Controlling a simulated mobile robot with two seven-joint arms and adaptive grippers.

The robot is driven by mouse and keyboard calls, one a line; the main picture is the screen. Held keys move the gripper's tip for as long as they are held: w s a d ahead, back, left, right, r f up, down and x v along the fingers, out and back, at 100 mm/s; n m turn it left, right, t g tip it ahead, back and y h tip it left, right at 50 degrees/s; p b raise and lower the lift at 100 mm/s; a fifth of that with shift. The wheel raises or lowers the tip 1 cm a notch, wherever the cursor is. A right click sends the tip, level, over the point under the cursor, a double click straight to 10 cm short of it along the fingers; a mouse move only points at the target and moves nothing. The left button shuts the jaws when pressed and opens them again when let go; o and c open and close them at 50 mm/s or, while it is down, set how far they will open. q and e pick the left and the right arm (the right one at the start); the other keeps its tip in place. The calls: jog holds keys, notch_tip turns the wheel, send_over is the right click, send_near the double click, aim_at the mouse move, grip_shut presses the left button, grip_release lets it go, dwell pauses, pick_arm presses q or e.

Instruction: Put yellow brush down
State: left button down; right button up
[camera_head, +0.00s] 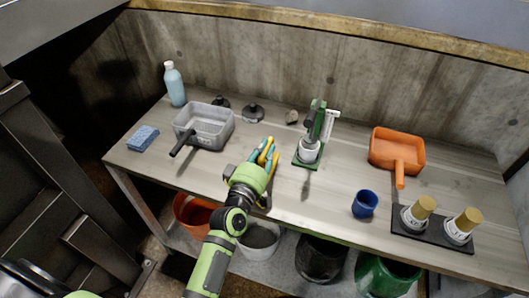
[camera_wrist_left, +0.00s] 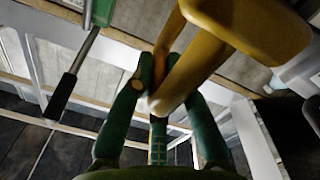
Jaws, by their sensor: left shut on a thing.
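The yellow brush (camera_head: 272,158) is in my left gripper (camera_head: 264,160), over the middle of the workbench (camera_head: 335,205). In the left wrist view the brush (camera_wrist_left: 235,28) is a large yellow shape in front of the green fingers of my left gripper (camera_wrist_left: 160,85). The fingers are closed around its narrower part. The brush's bristles are not clear in either view. Whether the brush touches the bench cannot be told. My right gripper is not in view.
A grey dustpan (camera_head: 212,122), blue sponge (camera_head: 143,138) and bottle (camera_head: 174,84) are left. A green-and-white device (camera_head: 309,150) stands right of the gripper. Farther right are an orange dustpan (camera_head: 397,148) and blue cup (camera_head: 365,204). Several buckets stand below.

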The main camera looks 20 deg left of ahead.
pick_arm(q)
jog(key=shift+f, duration=0.2)
jog(key=c, duration=1.2)
grip_release()
jog(key=shift+r, duration=0.15)
jog(key=shift+s, duration=0.15)
jog(key=shift+s+a+b, duration=0.15)
jog(key=shift+s+b, duration=0.25)
jog(key=shift+s, duration=2.55)
jog(key=shift+s+a+b, duration=0.15)
jog(key=shift+s+b, duration=0.25)
jog(key=shift+s, duration=2.5)
